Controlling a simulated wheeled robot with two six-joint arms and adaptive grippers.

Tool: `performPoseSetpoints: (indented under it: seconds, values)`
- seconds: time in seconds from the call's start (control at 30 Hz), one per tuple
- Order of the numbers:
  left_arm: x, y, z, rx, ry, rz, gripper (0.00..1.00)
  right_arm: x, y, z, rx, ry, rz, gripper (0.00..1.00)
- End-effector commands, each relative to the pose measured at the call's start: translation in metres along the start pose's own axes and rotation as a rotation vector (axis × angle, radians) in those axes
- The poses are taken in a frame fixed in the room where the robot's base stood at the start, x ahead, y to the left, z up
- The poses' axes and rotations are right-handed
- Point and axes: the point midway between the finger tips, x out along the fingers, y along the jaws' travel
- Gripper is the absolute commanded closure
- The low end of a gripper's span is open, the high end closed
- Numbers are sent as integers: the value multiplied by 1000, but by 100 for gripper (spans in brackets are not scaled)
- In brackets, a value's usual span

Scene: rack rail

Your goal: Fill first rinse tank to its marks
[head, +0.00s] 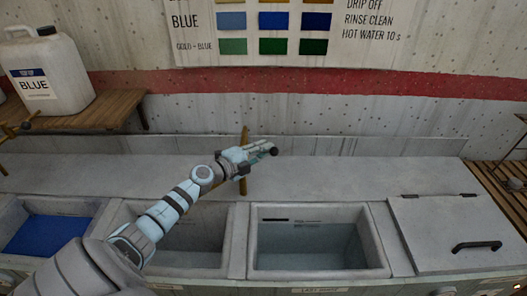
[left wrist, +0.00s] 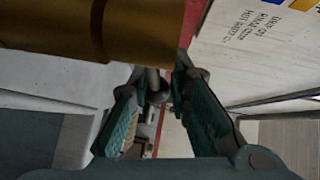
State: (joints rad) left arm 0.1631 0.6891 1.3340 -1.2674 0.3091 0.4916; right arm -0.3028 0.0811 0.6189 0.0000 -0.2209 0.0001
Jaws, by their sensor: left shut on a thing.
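A brass tap (head: 245,178) stands upright behind the wall between two grey tanks. It has a short lever with a dark ball knob (head: 274,151). My left gripper (head: 258,153) is shut on this tap lever. In the left wrist view the knob (left wrist: 158,88) shows between the fingers and the thick brass tap body (left wrist: 150,28) fills the upper left. The middle tank (head: 205,236), seemingly the first rinse tank, is partly hidden by my left arm. I cannot make out its marks or any water level in it. My right gripper is not in view.
The right tank (head: 251,240) has a dark mark on its back wall. Left is a tank of blue liquid (head: 45,235). A closed lid (head: 440,225) with a black handle is at right. A white BLUE jug (head: 48,75) stands on a wooden shelf (head: 112,105).

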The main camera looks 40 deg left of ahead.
Motion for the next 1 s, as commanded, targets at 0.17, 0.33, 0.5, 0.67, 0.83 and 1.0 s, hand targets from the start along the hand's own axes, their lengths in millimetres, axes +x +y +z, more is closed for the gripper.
performPoseSetpoints:
  seconds: [0.17, 0.33, 0.5, 0.67, 0.83, 1.0]
  values:
    - [0, 6, -1, 0, 3, 12, 100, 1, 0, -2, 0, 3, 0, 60]
    - [0, 9, -2, 1, 13, 16, 100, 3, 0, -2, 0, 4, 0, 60]
    - [0, 13, -3, 8, 55, 24, 100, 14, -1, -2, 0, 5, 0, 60]
    - [-1, 16, -6, 21, 136, 36, 100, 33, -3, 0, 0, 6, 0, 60]
    - [-6, 20, -9, 39, 262, 54, 100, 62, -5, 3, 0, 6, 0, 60]
    - [-15, 23, -12, 60, 415, 73, 100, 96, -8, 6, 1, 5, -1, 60]
